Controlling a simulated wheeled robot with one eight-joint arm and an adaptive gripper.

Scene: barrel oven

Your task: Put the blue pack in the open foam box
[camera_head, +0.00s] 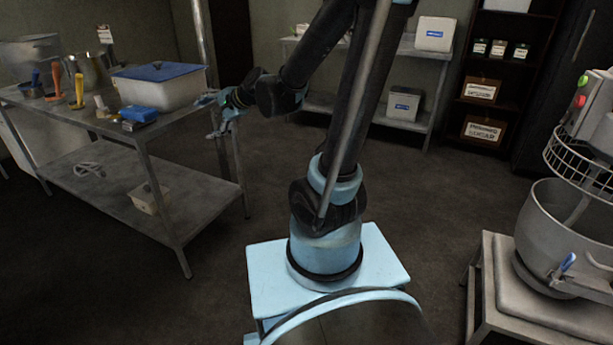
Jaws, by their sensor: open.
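A small blue pack (139,113) lies near the front edge of the metal table (190,125) at the left. My gripper (217,130) is open, in the air by the table's right end, to the right of the pack and apart from it. Its fingers are small here and nothing shows between them. A white foam-like box (404,105) with a blue label stands on the lower level of the rear shelf. Another white box (435,34) with a blue label stands on its upper level. I cannot tell for sure which box is open.
A white tub with a blue lid (160,73) stands behind the pack. Orange and yellow-handled tools (78,90) stand to the left. A small pale bin (149,198) is on the lower shelf. A large mixer bowl (570,235) stands at right. The floor between is clear.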

